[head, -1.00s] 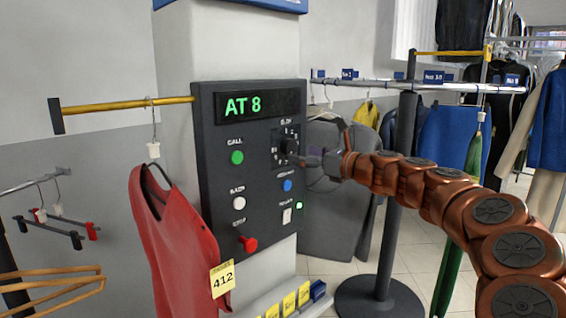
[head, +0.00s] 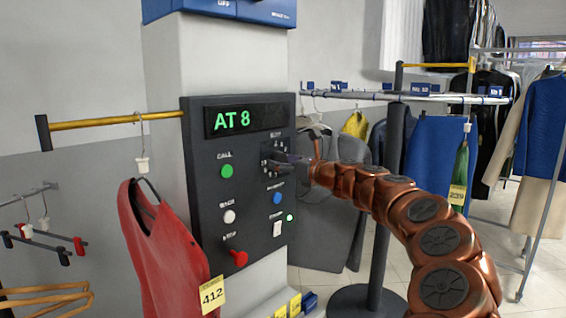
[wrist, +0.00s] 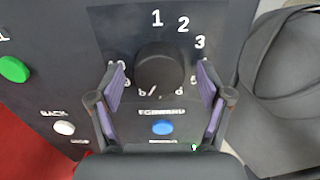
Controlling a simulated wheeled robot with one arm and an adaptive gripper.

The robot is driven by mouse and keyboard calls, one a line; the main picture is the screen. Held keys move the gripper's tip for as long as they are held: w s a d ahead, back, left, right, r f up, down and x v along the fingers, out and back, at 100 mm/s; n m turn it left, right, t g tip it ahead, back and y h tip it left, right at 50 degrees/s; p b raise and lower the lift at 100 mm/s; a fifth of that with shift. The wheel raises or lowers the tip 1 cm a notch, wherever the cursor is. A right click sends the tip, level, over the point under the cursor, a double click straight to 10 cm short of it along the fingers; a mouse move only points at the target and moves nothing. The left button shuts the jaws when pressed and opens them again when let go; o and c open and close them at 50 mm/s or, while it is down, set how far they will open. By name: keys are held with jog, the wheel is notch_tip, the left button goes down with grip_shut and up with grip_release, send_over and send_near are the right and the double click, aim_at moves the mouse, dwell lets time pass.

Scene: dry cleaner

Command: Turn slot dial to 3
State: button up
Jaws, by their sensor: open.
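The slot dial (wrist: 160,76) is a round black knob on the dark control panel (head: 195,150). In the wrist view the numbers 1, 2 and 3 curve above it to its upper right; its pointer cannot be made out. My gripper (wrist: 161,84) is open, with its two purple-padded fingers on the left and right of the dial. In the head view my gripper (head: 281,164) reaches the panel from the right and mostly hides the dial. The green display (head: 234,120) reads AT 8.
Close below the dial is the blue FORWARD button (wrist: 162,128). Also on the panel are a green CALL button (head: 227,171), a white BACK button (head: 230,216) and a red control (head: 238,258). A red garment (head: 165,245) hangs left; a dark post (head: 388,200) stands right.

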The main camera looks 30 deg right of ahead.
jog(key=c, duration=1.2)
jog(key=shift+o, duration=0.2)
jog(key=shift+n, duration=0.3)
